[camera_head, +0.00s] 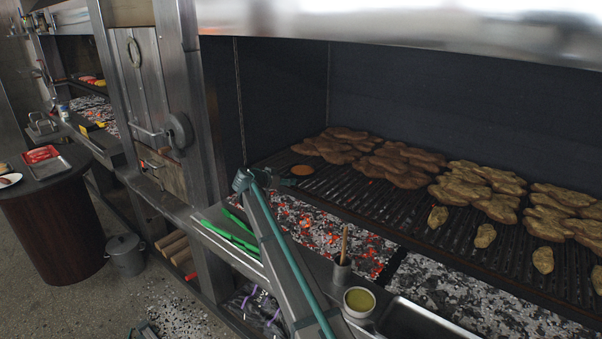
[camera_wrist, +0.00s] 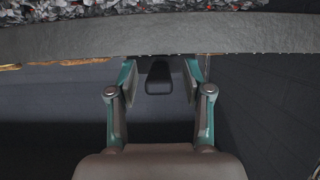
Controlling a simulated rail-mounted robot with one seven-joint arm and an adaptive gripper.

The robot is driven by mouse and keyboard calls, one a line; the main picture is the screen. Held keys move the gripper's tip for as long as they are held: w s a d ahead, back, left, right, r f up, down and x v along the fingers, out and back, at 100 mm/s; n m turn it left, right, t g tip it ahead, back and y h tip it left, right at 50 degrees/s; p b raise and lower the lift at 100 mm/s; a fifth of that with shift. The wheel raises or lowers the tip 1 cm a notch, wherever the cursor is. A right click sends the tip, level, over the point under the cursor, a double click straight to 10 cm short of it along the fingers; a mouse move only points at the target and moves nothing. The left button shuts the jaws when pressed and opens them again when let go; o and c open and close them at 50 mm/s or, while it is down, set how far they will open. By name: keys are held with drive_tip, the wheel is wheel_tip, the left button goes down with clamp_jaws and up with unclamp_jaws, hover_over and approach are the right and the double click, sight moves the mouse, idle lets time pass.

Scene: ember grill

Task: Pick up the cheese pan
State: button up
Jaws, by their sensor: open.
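A small round pan with an orange surface, which looks like the cheese pan (camera_head: 302,170), sits at the left end of the grill grate in the head view. My gripper (camera_head: 268,180) is just left of it, at the far end of my raised arm; I cannot tell whether they touch. In the wrist view my gripper (camera_wrist: 160,88) is open, with its two teal fingers apart. A dark rounded block shows between the fingertips; I cannot tell whether it is the pan's handle. The pan's round body is not clearly visible in the wrist view.
Browned pieces of meat (camera_head: 402,163) and paler pieces (camera_head: 478,186) cover the grate to the right. Glowing coals (camera_head: 340,236) lie below. Green tongs (camera_head: 228,236), a cup with a brush (camera_head: 342,268) and a sauce bowl (camera_head: 359,300) stand along the front ledge.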

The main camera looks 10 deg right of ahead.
clamp_jaws()
drive_tip(key=shift+r, duration=0.2)
idle(0.3)
